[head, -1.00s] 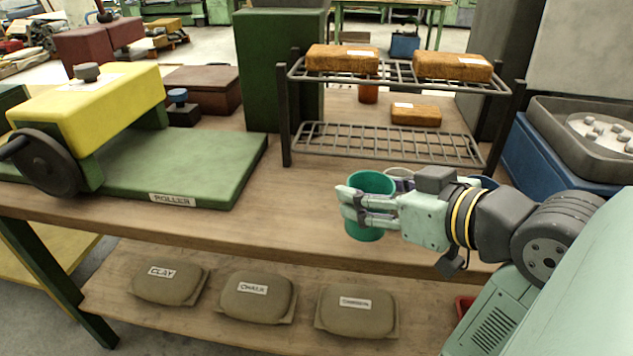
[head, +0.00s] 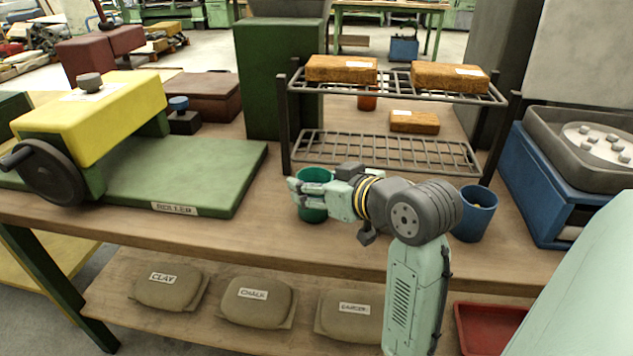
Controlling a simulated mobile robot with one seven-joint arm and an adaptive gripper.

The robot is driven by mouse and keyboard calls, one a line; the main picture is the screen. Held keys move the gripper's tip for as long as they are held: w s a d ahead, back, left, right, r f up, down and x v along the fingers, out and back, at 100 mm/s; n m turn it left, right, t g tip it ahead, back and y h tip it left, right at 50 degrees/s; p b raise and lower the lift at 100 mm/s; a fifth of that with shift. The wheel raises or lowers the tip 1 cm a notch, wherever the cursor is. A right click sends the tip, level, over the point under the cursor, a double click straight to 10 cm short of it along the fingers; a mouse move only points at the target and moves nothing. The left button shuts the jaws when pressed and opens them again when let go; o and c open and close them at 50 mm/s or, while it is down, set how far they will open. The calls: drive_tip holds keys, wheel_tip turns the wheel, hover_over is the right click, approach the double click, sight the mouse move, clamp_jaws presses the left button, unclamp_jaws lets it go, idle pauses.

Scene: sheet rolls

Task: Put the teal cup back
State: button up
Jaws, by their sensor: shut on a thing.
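The teal cup (head: 316,175) is upright near the front edge of the wooden bench, in front of the wire rack. My gripper (head: 308,197) is shut on it from the right, with its fingers across the cup's side. The fingers hide part of the cup's right and middle. I cannot tell whether its base touches the bench top.
The wire rack (head: 383,155) with orange-brown blocks stands behind the cup. The green roller bed (head: 190,165) is to the left. A blue cup (head: 476,214) stands to the right, behind my arm. Labelled bags (head: 257,300) lie on the lower shelf.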

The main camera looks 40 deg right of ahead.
drive_tip(key=shift+f, duration=0.2)
drive_tip(key=o, duration=1.2)
drive_tip(key=shift+r, duration=0.1)
drive_tip(key=shift+r, duration=0.25)
drive_tip(key=b+v, duration=0.1)
drive_tip(key=v, duration=1.1)
drive_tip(key=shift+f, duration=0.15)
